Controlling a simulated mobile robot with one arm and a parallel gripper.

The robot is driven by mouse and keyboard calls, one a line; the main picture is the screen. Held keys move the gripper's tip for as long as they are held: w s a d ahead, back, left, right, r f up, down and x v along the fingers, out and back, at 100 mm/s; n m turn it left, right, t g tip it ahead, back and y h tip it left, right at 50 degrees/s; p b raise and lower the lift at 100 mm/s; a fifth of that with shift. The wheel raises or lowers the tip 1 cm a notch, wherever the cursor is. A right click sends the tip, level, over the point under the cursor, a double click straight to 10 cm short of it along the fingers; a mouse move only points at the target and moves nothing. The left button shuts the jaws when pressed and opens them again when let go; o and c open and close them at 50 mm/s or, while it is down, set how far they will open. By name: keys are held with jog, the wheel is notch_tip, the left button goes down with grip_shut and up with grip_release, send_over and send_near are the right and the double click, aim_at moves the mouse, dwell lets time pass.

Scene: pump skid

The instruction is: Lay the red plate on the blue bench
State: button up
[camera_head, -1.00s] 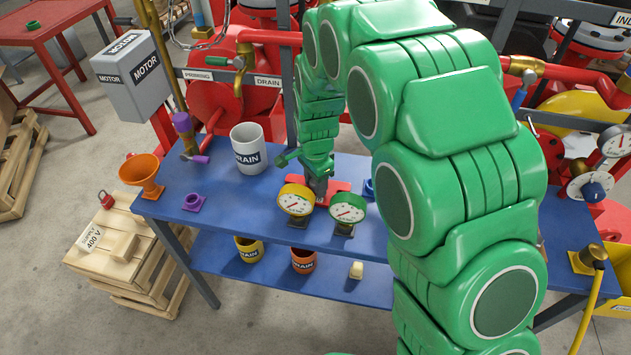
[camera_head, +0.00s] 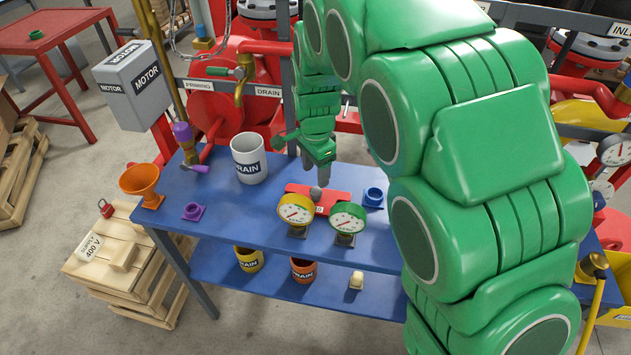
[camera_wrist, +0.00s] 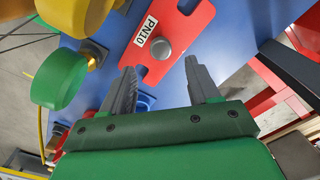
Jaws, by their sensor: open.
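The red plate (camera_head: 337,199) lies flat on the blue bench (camera_head: 240,210), just behind two gauges. It has a grey round knob in its middle and a white PN10 label, clear in the wrist view (camera_wrist: 178,22). My gripper (camera_head: 319,172) is just behind and above the plate, its fingers pointing down.
A yellow gauge (camera_head: 296,211) and a green gauge (camera_head: 347,218) stand close in front of the plate. A blue fitting (camera_head: 374,197) is right of it. A white DRAIN mug (camera_head: 249,159), purple fitting (camera_head: 193,211) and orange funnel (camera_head: 141,183) stand to the left.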

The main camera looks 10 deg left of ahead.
jog(key=shift+r, duration=1.85)
jog(key=s+d+r+n, duration=0.2)
jog(key=s+d+r, duration=0.3)
jog(key=d, duration=0.4)
jog(key=s+d+r+n, duration=0.2)
jog(key=s+d+r, duration=0.1)
jog(key=s+d, duration=0.45)
jog(key=s+d+n, duration=0.1)
jog(key=s+d, duration=0.2)
jog(key=s, duration=0.3)
jog(key=s+d+n+g, duration=0.1)
jog(key=s+d+n, duration=0.1)
jog(key=s+d, duration=0.2)
jog(key=s+d+n, duration=0.2)
jog(key=s+d, duration=0.2)
jog(key=s, duration=0.6)
jog(key=shift+s+r+g, duration=0.2)
jog(key=shift+r+g, duration=0.15)
jog(key=shift+g, duration=0.05)
